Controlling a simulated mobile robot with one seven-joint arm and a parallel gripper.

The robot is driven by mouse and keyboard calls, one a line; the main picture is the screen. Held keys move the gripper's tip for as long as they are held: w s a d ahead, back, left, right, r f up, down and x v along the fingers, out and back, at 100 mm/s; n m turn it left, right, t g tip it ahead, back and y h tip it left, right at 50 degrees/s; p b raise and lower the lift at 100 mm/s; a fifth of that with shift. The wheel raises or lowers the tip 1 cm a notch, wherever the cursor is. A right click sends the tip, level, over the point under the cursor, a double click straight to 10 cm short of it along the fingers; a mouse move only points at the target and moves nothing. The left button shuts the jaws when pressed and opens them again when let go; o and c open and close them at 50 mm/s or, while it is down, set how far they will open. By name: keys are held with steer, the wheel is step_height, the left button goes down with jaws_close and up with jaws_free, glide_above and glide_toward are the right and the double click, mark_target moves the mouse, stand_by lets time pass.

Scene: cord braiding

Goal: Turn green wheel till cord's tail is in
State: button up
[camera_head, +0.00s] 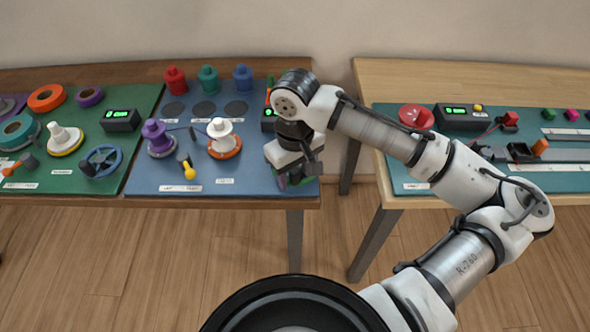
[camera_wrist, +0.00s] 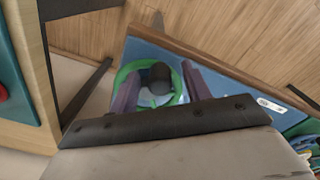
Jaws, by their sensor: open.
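The green wheel (camera_wrist: 131,68) lies on the blue board in the wrist view, with a dark round knob (camera_wrist: 160,74) standing on it. My gripper (camera_wrist: 160,70) is open, with one purple-grey finger on each side of the knob. I cannot tell whether the fingers touch it. In the head view my gripper (camera_head: 294,181) is low over the front right corner of the blue board (camera_head: 255,187) and hides most of the wheel. A thin dark cord (camera_head: 181,128) runs between the purple spool (camera_head: 155,133) and the white spool (camera_head: 221,128). Its tail cannot be made out.
A yellow-tipped lever (camera_head: 188,171) stands left of my gripper. Red, teal and blue spools (camera_head: 208,79) stand along the back. A green board (camera_head: 75,175) lies left; another table (camera_head: 395,205) stands right, across a gap.

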steer(key=shift+c, duration=0.5)
jaws_close()
stand_by(0.6)
